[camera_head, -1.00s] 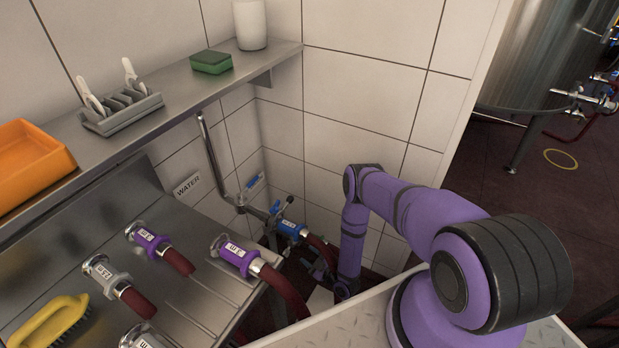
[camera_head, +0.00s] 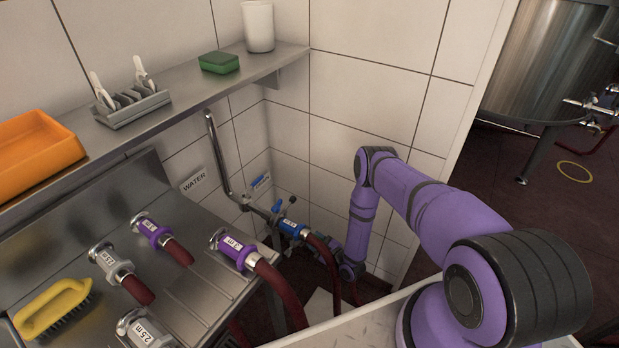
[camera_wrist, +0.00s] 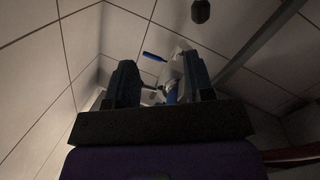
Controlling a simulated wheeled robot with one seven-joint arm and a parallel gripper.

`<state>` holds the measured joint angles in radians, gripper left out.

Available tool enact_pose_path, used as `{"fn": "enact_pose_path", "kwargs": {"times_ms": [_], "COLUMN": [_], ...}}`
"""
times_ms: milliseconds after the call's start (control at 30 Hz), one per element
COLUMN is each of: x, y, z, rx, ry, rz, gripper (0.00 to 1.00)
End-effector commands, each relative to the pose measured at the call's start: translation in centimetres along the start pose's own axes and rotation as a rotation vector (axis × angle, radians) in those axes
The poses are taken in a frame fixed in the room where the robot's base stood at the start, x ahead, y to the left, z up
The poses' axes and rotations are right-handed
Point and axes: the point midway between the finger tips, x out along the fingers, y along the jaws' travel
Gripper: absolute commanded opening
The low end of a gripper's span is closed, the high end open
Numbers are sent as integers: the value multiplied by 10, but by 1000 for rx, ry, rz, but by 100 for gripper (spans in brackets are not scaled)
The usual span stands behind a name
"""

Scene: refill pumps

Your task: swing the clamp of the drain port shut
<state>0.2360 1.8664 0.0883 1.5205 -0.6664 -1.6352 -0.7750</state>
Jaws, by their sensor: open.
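My gripper (camera_wrist: 160,88) shows in the wrist view as two dark fingers, open with a gap between them. A blue fitting (camera_wrist: 171,92) and pale metal parts show beyond and between the fingers. In the head view, my gripper is low in the corner, mostly hidden behind a dark red hose and my arm. Just left of it, a blue-collared hose end (camera_head: 292,228) sits on the pipe outlet, below a small blue lever (camera_head: 278,206). I cannot make out which part is the drain port or its clamp, nor whether the gripper touches anything.
A steel bench at left carries hose ends with purple (camera_head: 238,252) and grey (camera_head: 112,265) collars and a yellow brush (camera_head: 52,308). A shelf above holds a green sponge (camera_head: 219,63) and an orange tray (camera_head: 38,155). Tiled walls close in the corner; red hoses hang there.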

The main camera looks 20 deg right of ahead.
Motion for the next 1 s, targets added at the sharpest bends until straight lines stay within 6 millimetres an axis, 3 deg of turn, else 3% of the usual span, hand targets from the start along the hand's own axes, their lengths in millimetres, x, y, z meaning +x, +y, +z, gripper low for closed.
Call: {"fn": "enact_pose_path", "kwargs": {"times_ms": [400,1000], "x": [42,89], "y": [54,129], "z": [-27,-78], "rx": [-18,-32], "ry": [-59,-159], "rz": [-41,-83], "gripper": [48,48]}}
